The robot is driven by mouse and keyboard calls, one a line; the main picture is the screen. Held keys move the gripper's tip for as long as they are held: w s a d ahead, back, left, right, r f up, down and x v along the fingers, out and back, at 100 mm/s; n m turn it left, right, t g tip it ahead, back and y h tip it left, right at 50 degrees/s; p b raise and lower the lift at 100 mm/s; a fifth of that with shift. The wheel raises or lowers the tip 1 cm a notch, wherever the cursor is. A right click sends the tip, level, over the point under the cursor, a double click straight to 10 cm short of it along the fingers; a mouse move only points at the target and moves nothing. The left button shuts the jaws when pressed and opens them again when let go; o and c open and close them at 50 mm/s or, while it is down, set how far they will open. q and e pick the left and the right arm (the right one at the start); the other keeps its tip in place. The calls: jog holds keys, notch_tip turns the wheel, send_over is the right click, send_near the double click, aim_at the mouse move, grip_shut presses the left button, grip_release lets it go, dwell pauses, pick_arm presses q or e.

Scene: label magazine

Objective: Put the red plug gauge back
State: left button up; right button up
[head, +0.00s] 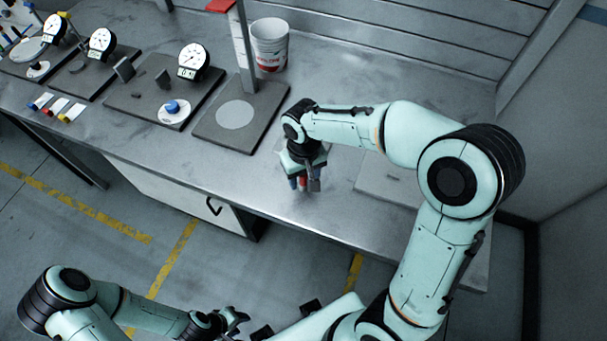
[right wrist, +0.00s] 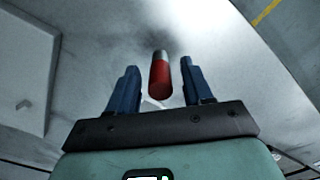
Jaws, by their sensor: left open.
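The red plug gauge (right wrist: 160,78) shows in the right wrist view with its red end toward the camera and a grey metal end beyond. It lies between the two blue fingers of my right gripper (right wrist: 159,80), with a gap visible on each side. In the head view my right gripper (head: 304,184) points down just over the bench, with a bit of red (head: 302,183) between its fingers. Whether the gauge touches the bench is unclear. My left gripper (head: 238,318) is open and empty, low in front of the bench.
On the bench (head: 345,190) at left lie small white pieces with blue, red and yellow ends (head: 57,106). Dial gauges (head: 193,60) on dark plates stand behind them. A stand plate (head: 238,138), a white bucket (head: 270,45) and a flat grey plate (head: 385,180) flank my right arm.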

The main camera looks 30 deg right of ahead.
pick_arm(q)
jog(key=shift+w+r, duration=0.1)
pick_arm(e)
jog(key=shift+r, duration=0.1)
jog(key=shift+r, duration=0.35)
pick_arm(q)
jog(key=shift+w+r+p, duration=0.85)
jog(key=shift+w+r, duration=0.05)
jog(key=shift+r, duration=0.15)
pick_arm(e)
notch_tip(320, 180, up, 12)
jog(key=shift+f, duration=0.25)
